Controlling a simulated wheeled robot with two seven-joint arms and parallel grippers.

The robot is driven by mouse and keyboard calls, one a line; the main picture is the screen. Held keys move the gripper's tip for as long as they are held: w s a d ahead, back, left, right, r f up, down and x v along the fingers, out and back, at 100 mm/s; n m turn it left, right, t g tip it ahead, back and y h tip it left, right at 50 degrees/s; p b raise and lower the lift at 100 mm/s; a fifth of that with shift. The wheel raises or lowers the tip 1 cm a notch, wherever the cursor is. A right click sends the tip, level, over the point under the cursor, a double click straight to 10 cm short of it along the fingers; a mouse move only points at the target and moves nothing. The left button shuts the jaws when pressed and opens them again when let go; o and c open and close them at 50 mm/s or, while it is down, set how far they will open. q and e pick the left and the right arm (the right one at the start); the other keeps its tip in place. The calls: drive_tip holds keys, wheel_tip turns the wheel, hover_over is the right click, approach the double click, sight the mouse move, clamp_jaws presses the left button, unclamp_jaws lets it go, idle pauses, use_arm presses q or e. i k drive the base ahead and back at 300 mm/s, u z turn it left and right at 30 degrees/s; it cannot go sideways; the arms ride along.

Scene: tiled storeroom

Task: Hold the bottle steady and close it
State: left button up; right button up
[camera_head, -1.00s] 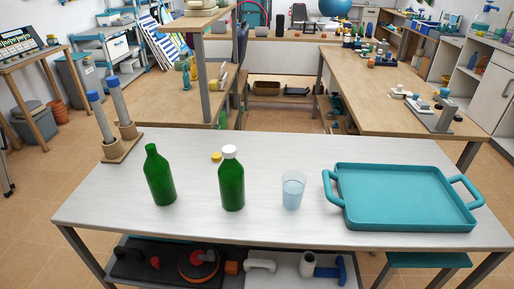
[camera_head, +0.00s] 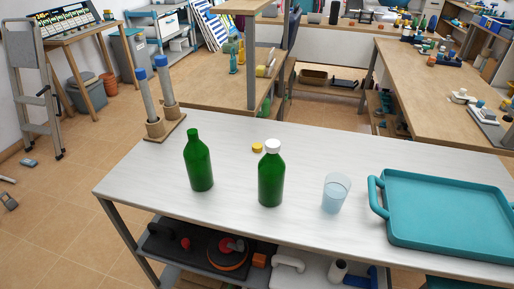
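An open green bottle (camera_head: 199,163) stands upright on the left part of the white table (camera_head: 310,146), with no cap on its neck. A small yellow cap (camera_head: 257,148) lies on the table behind and between the two bottles. Neither of my grippers shows in the head view.
A clear glass (camera_head: 335,193) with pale blue content stands right of the bottles. A teal tray (camera_head: 384,226) with handles covers the table's right end. Two blue-topped grey cylinders (camera_head: 169,89) stand in a wooden holder at the back left. The table's front left is clear.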

sight(197, 155)
drive_tip(key=u, duration=2.1)
drive_tip(key=k, duration=0.5)
drive_tip(key=z, duration=0.9)
